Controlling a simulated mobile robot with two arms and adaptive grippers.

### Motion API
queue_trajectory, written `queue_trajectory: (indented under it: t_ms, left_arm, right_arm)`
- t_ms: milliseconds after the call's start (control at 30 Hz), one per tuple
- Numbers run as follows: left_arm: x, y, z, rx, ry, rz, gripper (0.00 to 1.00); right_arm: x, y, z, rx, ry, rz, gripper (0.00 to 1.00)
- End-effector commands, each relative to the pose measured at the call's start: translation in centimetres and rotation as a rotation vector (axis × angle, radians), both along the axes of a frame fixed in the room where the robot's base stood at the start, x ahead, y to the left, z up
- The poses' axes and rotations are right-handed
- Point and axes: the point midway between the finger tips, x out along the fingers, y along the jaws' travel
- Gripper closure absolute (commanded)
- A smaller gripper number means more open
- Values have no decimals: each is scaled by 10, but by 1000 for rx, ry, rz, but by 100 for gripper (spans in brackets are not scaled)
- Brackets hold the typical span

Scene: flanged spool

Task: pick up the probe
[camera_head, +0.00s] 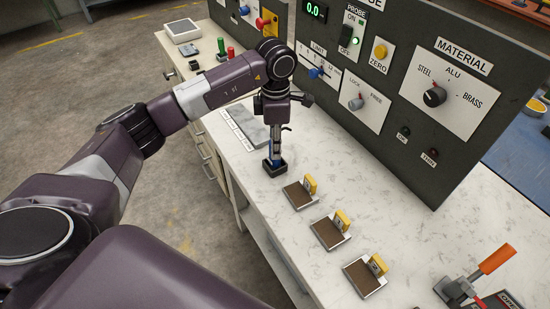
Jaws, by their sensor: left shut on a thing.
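The probe (276,149) is a slim upright piece, silvery above and blue near its foot. It stands in a small black holder (274,169) on the white worktop. My left gripper (276,126) points down from above and is shut on the upper part of the probe, hiding its top. The probe's lower end is at the black holder; I cannot tell whether it is still seated. My right gripper is not in view.
Several brown trays with yellow tags (327,234) run along the marble-patterned worktop (400,220). A dark control panel (420,110) rises behind. A grey plate (245,126) lies left of the probe. An orange-handled clamp (490,265) stands at the lower right.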

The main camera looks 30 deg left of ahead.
Motion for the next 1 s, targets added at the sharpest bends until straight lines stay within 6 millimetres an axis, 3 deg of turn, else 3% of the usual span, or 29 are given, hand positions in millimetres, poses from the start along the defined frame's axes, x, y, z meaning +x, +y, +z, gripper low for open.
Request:
queue_trajectory:
  t_ms: [267,467,667,867,1000]
  left_arm:
    - [1,0,3,-1,-3,0,100]
    - [2,0,16,0,-5,0,100]
    - [2,0,55,0,-9,0,100]
    - [2,0,112,0,-9,0,100]
    - [1,1,144,2,-7,2,100]
  right_arm:
    - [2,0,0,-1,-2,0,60]
    - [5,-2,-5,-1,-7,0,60]
    - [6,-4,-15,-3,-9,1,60]
    - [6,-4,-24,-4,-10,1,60]
    - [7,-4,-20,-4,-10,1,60]
